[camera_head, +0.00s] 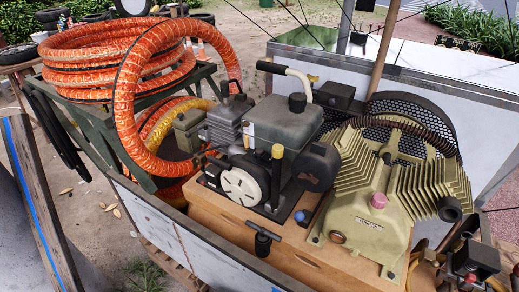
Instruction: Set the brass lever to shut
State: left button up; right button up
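An upright lever with a brass-yellow grip (277,151) stands in front of the dark engine on the cart's wooden deck. Its thin stem runs down to a dark base on the deck. I take it to be the brass lever; no shut or open marking on it is readable.
The olive finned compressor (366,222) stands right of the lever, and the grey engine block (283,122) is behind it. A black T-handle (264,237) sticks out at the deck's front. The cart's metal side wall (190,238) runs along the front. Orange hose coils (118,55) lie left.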

aim_at(434, 264)
jog(key=z, duration=1.55)
jog(key=k+l, duration=0.05)
